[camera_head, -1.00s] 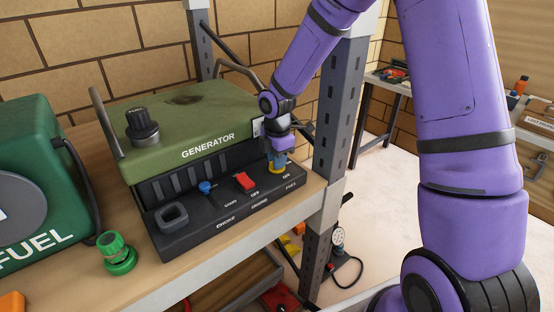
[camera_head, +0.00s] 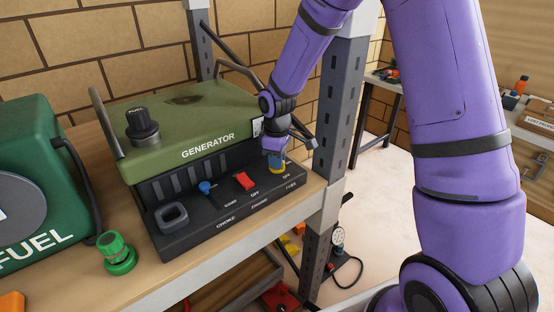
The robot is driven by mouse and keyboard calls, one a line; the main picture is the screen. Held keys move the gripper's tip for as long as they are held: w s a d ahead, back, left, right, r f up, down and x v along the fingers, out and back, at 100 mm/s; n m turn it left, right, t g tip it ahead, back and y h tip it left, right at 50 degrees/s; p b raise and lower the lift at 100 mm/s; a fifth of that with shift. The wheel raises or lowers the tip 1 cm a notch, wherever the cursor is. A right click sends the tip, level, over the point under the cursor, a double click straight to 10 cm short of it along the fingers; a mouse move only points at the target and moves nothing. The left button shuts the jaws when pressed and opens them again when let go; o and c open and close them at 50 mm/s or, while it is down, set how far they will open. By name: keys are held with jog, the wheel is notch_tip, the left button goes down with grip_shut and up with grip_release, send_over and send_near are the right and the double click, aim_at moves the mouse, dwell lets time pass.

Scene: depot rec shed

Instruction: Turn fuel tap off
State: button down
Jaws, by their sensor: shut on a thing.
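The green generator (camera_head: 195,112) stands on a wooden shelf, with a dark control panel (camera_head: 215,218) along its front. The yellow fuel tap (camera_head: 277,168) is at the panel's right end, near the "FUEL" label. My gripper (camera_head: 276,158) is on the tap from above and shut on it. The gripper hides most of the tap, so the handle's exact angle cannot be told. A red engine switch (camera_head: 244,181) and a blue choke knob (camera_head: 205,187) sit to the left on the same panel.
A green fuel can (camera_head: 30,160) and a green cap (camera_head: 118,255) are left of the generator. A metal shelf post (camera_head: 335,120) stands close to the right of my gripper. The generator has a black fuel cap (camera_head: 142,127) on top.

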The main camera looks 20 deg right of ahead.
jog(key=m, duration=0.6)
jog(key=shift+m, duration=0.3)
dwell(0.4)
jog(key=c, duration=1.1)
grip_release()
jog(key=shift+r, duration=0.1)
notch_tip(320, 180, up, 11)
jog(key=shift+f, duration=0.2)
